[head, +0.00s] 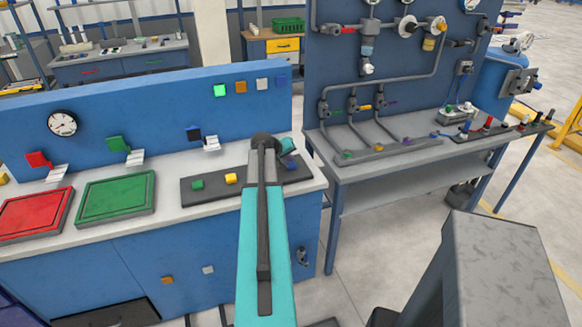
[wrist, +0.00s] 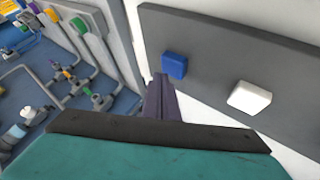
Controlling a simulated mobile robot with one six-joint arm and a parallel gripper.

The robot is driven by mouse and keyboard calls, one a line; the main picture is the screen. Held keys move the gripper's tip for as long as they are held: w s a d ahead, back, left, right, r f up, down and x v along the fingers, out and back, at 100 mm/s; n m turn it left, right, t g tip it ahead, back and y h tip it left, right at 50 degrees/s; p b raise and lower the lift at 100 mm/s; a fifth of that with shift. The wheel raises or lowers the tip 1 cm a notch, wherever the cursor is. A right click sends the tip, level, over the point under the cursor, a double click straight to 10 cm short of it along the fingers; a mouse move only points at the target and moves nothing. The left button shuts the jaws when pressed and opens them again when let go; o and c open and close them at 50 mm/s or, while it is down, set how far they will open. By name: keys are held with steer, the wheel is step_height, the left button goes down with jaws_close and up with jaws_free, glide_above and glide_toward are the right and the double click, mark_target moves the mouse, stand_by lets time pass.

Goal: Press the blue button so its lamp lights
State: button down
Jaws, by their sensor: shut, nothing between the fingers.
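The blue button (wrist: 174,65) is a small rounded block on the dark grey button strip (wrist: 225,50) in the wrist view. A white button (wrist: 249,98) sits beside it to the right. My gripper (wrist: 160,84) is shut and empty, its dark fingertips showing just left of and below the blue button; I cannot tell whether they touch. The blue lamp (head: 281,80) on the back panel looks dull, while the green lamp (head: 219,90) glows bright.
A green button (head: 198,184) and a yellow button (head: 231,178) sit on the strip's left part. Red (head: 36,214) and green (head: 116,198) trays lie further left on the bench. A pipe rig table (head: 400,160) stands to the right, across a narrow gap.

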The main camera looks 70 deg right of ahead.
mark_target(290, 166)
steer(key=shift+f, duration=0.25)
steer(key=shift+f+b, duration=0.2)
steer(key=shift+b, duration=0.3)
steer(key=shift+f, duration=0.25)
stand_by(0.7)
steer(key=shift+r, duration=0.7)
steer(key=shift+r, duration=0.1)
steer(key=shift+r+p, duration=1.2)
steer(key=shift+r, duration=1.7)
